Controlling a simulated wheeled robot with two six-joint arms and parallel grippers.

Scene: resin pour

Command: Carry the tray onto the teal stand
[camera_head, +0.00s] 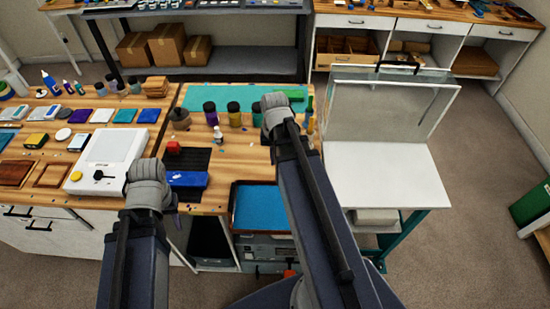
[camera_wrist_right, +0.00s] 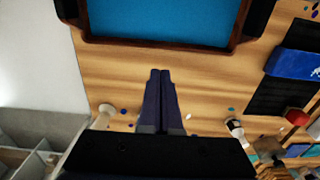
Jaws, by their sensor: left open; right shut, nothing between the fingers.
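The tray (camera_head: 232,207) has a dark brown rim and a bright blue inside. It is at the front edge of the wooden bench, and its rim also shows at the top of the right wrist view (camera_wrist_right: 158,43). The stand (camera_head: 403,237) to the right has teal legs and a bare white top. My right gripper (camera_wrist_right: 160,72) is shut and empty, its tips over the bench just short of the tray rim; its arm hides it in the head view. My left gripper (camera_head: 173,206) is open, left of the tray, mostly hidden behind its wrist.
A clear upright panel (camera_head: 390,103) stands at the back of the stand. A blue block (camera_head: 187,180) and a red piece (camera_head: 173,148) lie left of the tray. Several jars and bottles (camera_head: 218,134) stand behind it.

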